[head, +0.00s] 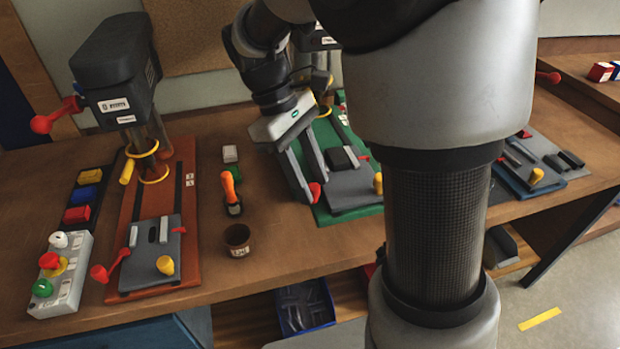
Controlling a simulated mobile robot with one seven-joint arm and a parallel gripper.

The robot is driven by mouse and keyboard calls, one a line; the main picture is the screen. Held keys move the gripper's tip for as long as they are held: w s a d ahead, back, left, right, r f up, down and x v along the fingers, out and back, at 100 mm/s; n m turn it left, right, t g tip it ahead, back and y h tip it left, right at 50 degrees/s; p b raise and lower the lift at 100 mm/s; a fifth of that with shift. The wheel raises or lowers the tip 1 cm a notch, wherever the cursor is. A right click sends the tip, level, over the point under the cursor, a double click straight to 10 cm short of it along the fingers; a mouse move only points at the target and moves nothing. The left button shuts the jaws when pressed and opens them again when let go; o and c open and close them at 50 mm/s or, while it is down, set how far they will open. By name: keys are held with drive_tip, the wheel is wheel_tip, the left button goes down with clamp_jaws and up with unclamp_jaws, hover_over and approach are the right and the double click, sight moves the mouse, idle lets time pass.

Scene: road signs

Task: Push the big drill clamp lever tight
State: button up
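The drill at the left has a dark head (116,75) and a red-orange base (160,265). Its vise (155,250) has a red clamp lever (108,268) angled out at the front left. A second drill station in the middle has a green base (350,212), a grey vise (345,185) and a red knob (315,193). My gripper (314,188) points down with its fingers apart, and its tips are at this red knob. I cannot tell whether they touch it. My arm hides most of the middle drill. Which drill is the big one is not clear.
A button box (62,275), coloured blocks (83,195), an orange-handled tool (231,188) and a brown cup (237,240) stand around the left drill. A third station with a blue base (545,185) stands at the right. Bare wood (300,245) lies in front.

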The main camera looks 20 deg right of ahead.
sight(333, 200)
clamp_jaws()
drive_tip(key=shift+s, duration=0.1)
idle(0.3)
drive_tip(key=d+n+p, duration=0.1)
drive_tip(key=s+n+t+p, duration=0.1)
drive_tip(key=n, duration=0.1)
drive_tip(key=shift+d+r+n+h, duration=0.15)
drive_tip(key=shift+d+n+h, duration=0.15)
drive_tip(key=shift+d+h, duration=0.1)
drive_tip(key=d+n+t+p, duration=0.1)
drive_tip(key=n, duration=0.1)
drive_tip(key=shift+s+d+n, duration=0.15)
drive_tip(key=shift+d+n, duration=0.05)
drive_tip(key=shift+n, duration=0.2)
drive_tip(key=shift+d+n+t+p, duration=0.4)
drive_tip(key=shift+d+n+p, duration=0.15)
drive_tip(key=shift+n, duration=0.25)
drive_tip(key=shift+h, duration=0.3)
unclamp_jaws()
